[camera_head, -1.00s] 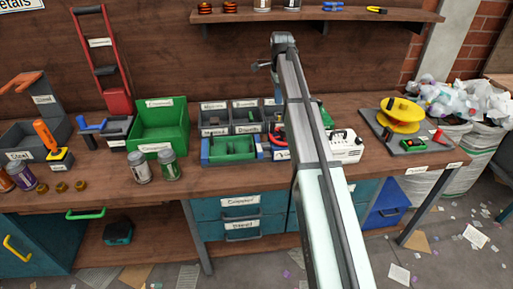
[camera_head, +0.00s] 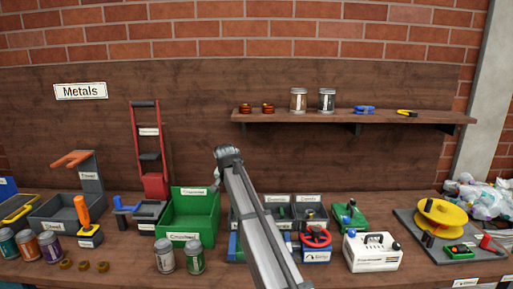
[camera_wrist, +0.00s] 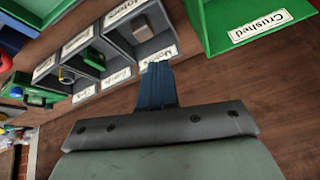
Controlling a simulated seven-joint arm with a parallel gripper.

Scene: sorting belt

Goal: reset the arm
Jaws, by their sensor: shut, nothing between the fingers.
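My gripper (camera_wrist: 157,86) shows in the wrist view as closed blue fingers with nothing between them. It is over the wooden bench, between the grey labelled trays (camera_wrist: 128,22) and the green bin labelled Crushed (camera_wrist: 226,48). It appears clear of both. In the head view my arm rises from the bottom, leaning left, and its top end is just right of the green bin (camera_head: 185,226). The fingers cannot be made out in the head view. The arm hides part of the grey trays (camera_head: 312,226) behind it.
Cans (camera_head: 195,257) stand in front of the green bin. A white box (camera_head: 372,252) and a yellow reel (camera_head: 440,220) stand on the right. A wooden shelf (camera_head: 340,120) holding jars and tools juts from the back wall.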

